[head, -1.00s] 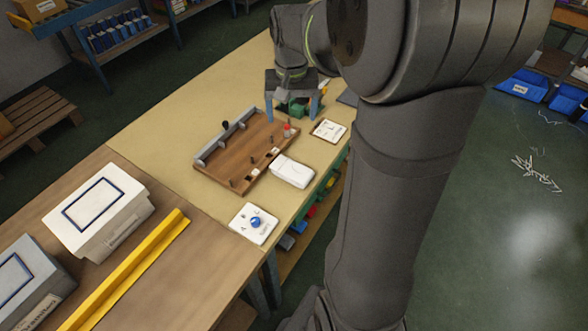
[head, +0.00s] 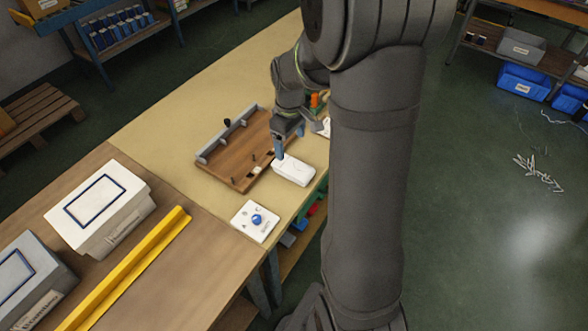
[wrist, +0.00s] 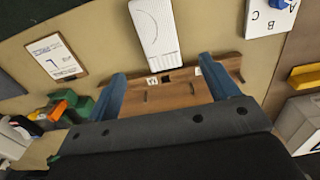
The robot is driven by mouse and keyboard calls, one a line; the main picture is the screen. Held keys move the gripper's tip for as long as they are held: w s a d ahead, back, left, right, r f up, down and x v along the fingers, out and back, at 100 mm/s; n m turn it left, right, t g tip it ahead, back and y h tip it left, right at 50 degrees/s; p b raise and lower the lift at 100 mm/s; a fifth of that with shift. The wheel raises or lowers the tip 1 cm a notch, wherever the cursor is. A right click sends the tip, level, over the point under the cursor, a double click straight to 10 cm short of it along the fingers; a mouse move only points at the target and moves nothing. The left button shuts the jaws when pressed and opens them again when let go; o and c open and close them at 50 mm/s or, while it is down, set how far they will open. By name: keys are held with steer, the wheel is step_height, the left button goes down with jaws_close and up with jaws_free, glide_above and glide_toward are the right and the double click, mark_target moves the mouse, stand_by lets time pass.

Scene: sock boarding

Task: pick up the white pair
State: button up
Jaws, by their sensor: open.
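The white pair (head: 294,171) is a flat white bundle on the tan bench top, beside the near right edge of the wooden board (head: 226,171). In the wrist view the white pair (wrist: 155,32) lies ahead of my fingertips, with a dotted curved line on its top. My gripper (head: 288,140) is open and empty, with blue fingers, just behind the pair in the head view. In the wrist view my gripper (wrist: 167,78) has its fingers spread over the board, with the pair beyond their tips. My arm hides part of the bench behind.
A white card with a blue knob (head: 256,221) lies at the bench's near end. A framed card (wrist: 55,55) and green and orange items (wrist: 80,108) are on the other side.

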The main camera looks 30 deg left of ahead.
mark_target(291, 165)
step_height(291, 165, down, 10)
steer(key=shift+d+f, duration=0.1)
steer(key=shift+f, duration=0.05)
stand_by(0.4)
steer(key=shift+c, duration=0.2)
steer(key=c, duration=1)
